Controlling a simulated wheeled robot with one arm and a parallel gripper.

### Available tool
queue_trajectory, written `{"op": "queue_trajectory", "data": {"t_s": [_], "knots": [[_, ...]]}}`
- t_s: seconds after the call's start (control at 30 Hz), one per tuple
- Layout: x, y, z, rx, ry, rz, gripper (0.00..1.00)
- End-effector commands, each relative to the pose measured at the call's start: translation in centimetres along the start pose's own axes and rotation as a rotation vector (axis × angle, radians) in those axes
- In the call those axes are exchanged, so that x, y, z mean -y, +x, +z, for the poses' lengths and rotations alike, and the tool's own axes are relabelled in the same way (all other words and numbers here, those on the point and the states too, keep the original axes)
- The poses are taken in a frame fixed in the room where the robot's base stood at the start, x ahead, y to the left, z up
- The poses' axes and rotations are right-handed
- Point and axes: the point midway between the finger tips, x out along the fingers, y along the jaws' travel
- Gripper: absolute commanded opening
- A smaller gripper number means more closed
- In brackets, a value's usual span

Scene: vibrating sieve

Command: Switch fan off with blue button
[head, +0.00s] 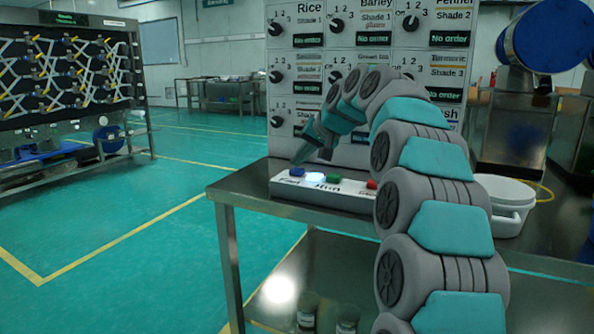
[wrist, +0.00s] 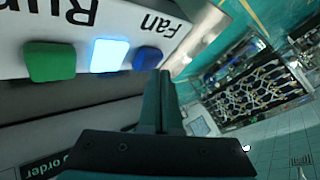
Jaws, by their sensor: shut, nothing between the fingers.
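The blue button (head: 297,172) sits at the left end of a white button box (head: 320,194) on the metal table, above the label "Fan". It also shows in the wrist view (wrist: 147,58). My gripper (head: 299,160) points down, with its shut, empty fingertips close to the blue button. In the wrist view the fingertips (wrist: 160,74) end right beside the blue button. I cannot tell whether they touch it. Next to it are a glowing white button (head: 315,178) and a green button (head: 333,178), with the label "Run" below. A red button (head: 371,184) is partly hidden by my arm.
A tall panel of knobs (head: 288,60) with "No order" displays stands behind the box. A white lidded tub (head: 505,195) is on the table at right. Two jars (head: 307,312) stand below the table. A rack (head: 65,75) is far left, with open floor between.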

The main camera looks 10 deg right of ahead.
Motion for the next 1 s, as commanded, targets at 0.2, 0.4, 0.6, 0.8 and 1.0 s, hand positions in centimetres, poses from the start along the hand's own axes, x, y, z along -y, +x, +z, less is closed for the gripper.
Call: {"op": "queue_trajectory", "data": {"t_s": [0.2, 0.4, 0.6, 0.8, 1.0], "knots": [[-0.06, 0.08, 0.07, 0.000, 0.000, 0.000, 0.00], [-0.17, 0.23, 0.18, 0.000, 0.000, 0.000, 0.00], [-0.28, 0.38, 0.29, 0.000, 0.000, 0.000, 0.00], [-0.40, 0.54, 0.41, 0.001, 0.000, 0.000, 0.00], [-0.51, 0.69, 0.52, 0.001, 0.000, 0.000, 0.00]]}}
